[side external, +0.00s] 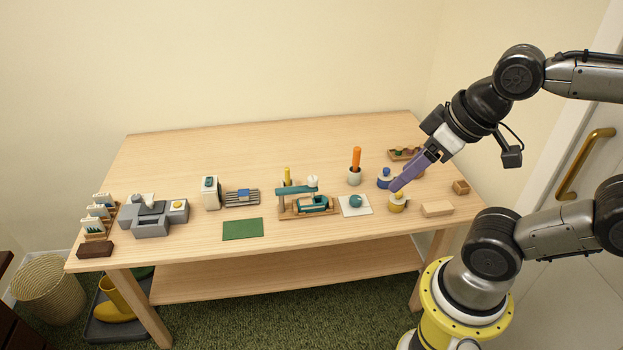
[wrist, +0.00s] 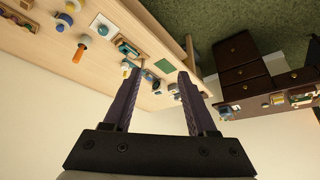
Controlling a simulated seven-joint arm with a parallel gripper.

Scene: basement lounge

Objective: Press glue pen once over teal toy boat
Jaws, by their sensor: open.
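My gripper (side external: 394,188) has long purple fingers and is over the right part of the table, in front of the blue-topped jar. In the wrist view my gripper (wrist: 157,74) is open, with nothing between its fingers. A teal boat-like piece (side external: 314,204) sits in a wooden cradle at the middle of the table, under a teal-armed stand; it is partly hidden by the stand. A slim yellow pen-like thing (side external: 287,175) stands upright behind it. An orange-handled tool (side external: 356,158) stands in a white cup; I cannot tell which of these is the glue pen. My gripper touches neither.
A white card (side external: 362,210) with a teal blob lies right of the cradle. A yellow-based jar (side external: 397,205), a blue-topped jar (side external: 385,173) and a wooden block (side external: 437,209) stand near my gripper. A green mat (side external: 243,229) lies front left, and a grey machine (side external: 155,217) further left.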

